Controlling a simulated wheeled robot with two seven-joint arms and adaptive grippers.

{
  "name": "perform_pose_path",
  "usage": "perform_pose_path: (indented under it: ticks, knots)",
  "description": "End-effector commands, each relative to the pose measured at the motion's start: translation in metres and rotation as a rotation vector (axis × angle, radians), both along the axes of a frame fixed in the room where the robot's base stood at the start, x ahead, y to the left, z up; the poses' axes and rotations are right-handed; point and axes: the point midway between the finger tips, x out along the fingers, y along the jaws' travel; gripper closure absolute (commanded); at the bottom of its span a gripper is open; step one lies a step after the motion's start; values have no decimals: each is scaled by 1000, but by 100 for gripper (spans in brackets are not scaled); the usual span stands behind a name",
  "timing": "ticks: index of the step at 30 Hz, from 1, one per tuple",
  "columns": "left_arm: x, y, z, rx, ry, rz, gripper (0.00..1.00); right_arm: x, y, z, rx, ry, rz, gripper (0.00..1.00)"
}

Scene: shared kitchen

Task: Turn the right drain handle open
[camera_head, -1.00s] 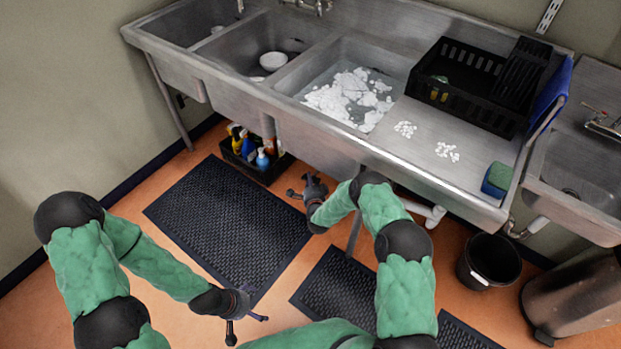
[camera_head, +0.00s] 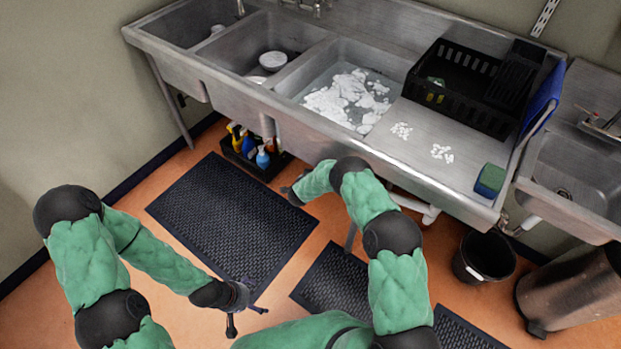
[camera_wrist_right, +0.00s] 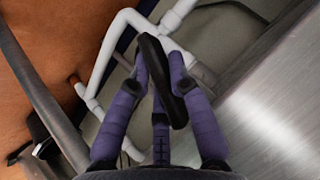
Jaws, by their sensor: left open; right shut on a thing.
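The right drain handle (camera_wrist_right: 155,52) shows in the right wrist view as a dark elongated loop under the sink, in front of white pipes. My right gripper (camera_wrist_right: 160,72) is shut on it, with purple fingers on both sides. In the head view my right gripper is mostly hidden by its own arm below the sink's front edge, and the handle cannot be made out. My left gripper (camera_head: 247,306) is open and empty, low above the floor near the mats. The steel sink (camera_head: 240,92) has three basins; the right basin holds water with white foam (camera_head: 348,98).
White drain pipes (camera_wrist_right: 108,55) and a metal leg (camera_wrist_right: 40,90) stand close to the right gripper. A black dish rack (camera_head: 455,112) and sponge (camera_head: 490,180) are on the drainboard. A bottle caddy (camera_head: 250,158), black bucket (camera_head: 484,258) and floor mats (camera_head: 230,215) lie below.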

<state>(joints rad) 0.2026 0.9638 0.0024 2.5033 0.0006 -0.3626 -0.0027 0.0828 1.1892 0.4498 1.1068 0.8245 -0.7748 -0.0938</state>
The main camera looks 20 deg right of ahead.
Motion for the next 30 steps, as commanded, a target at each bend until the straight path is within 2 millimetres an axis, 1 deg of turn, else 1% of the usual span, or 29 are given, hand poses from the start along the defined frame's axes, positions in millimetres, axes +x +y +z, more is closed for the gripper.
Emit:
perform_pose_path:
  ticks: [9,23,24,25,26,30]
  knots:
    - [0,0,3,0,0,0,3,-1,-1,0,-50,63,-1,100]
    - [0,0,3,0,0,0,3,0,-1,0,-56,69,-3,100]
    - [0,0,3,0,0,0,3,0,-1,0,-56,69,-3,69]
    - [0,0,3,0,0,0,3,0,-1,0,-56,69,-3,61]
    - [0,0,3,0,0,0,3,0,-1,0,-56,68,-2,56]
    - [0,0,3,0,0,0,3,0,-1,0,-56,68,-2,56]
